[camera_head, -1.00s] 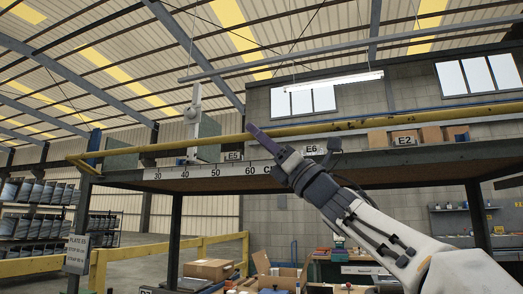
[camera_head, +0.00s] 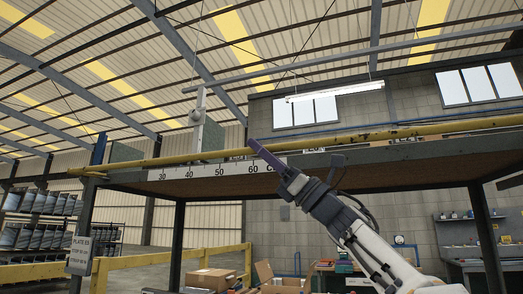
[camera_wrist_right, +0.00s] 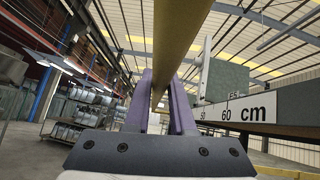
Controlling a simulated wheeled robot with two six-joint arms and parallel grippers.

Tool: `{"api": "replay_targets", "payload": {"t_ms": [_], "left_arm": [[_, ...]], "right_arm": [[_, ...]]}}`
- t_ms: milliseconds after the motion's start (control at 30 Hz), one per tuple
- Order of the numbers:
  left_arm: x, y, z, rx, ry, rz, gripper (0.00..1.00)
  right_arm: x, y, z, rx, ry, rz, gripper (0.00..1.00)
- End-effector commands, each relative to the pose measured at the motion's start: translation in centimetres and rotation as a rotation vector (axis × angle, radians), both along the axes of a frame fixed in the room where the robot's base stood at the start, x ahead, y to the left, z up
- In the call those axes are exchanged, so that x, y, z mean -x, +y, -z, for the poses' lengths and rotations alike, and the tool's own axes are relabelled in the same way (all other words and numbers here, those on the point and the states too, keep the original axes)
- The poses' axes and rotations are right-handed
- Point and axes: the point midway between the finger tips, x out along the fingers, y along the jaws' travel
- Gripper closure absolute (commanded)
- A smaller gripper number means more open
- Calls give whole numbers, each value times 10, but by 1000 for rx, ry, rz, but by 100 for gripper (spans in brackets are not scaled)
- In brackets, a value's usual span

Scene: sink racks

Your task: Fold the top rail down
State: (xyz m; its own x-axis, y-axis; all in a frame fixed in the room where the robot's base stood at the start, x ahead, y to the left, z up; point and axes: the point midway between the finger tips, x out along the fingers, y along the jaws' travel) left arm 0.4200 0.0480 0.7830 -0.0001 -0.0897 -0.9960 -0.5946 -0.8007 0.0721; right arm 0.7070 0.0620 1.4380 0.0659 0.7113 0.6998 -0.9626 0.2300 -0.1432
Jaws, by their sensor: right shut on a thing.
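The top rail is a long yellow bar (camera_head: 400,132) running along the front edge of the raised platform in the head view. It lies low, close to the platform's front edge. My right gripper (camera_head: 255,147) reaches up to it with purple fingers, just above the scale strip. In the right wrist view the rail (camera_wrist_right: 181,40) passes between the two purple fingers of my right gripper (camera_wrist_right: 160,95), which is shut on it. My left gripper is in neither view.
A scale strip marked in cm (camera_head: 215,170) runs along the platform edge (camera_head: 390,175). A grey upright with a pale plate (camera_head: 199,118) stands behind the rail. Open cardboard boxes (camera_head: 282,278) sit below.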

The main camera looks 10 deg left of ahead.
Motion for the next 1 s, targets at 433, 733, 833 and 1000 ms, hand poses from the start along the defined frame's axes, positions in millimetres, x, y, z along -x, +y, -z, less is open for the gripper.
{"api": "replay_targets", "payload": {"t_ms": [433,733,833,1000], "left_arm": [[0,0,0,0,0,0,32],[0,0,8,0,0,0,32],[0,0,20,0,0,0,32],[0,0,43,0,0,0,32]], "right_arm": [[-1,0,0,-1,3,1,48],[0,-5,8,-1,3,1,48],[0,-16,21,-1,4,3,48],[3,-41,46,0,4,4,48]]}}
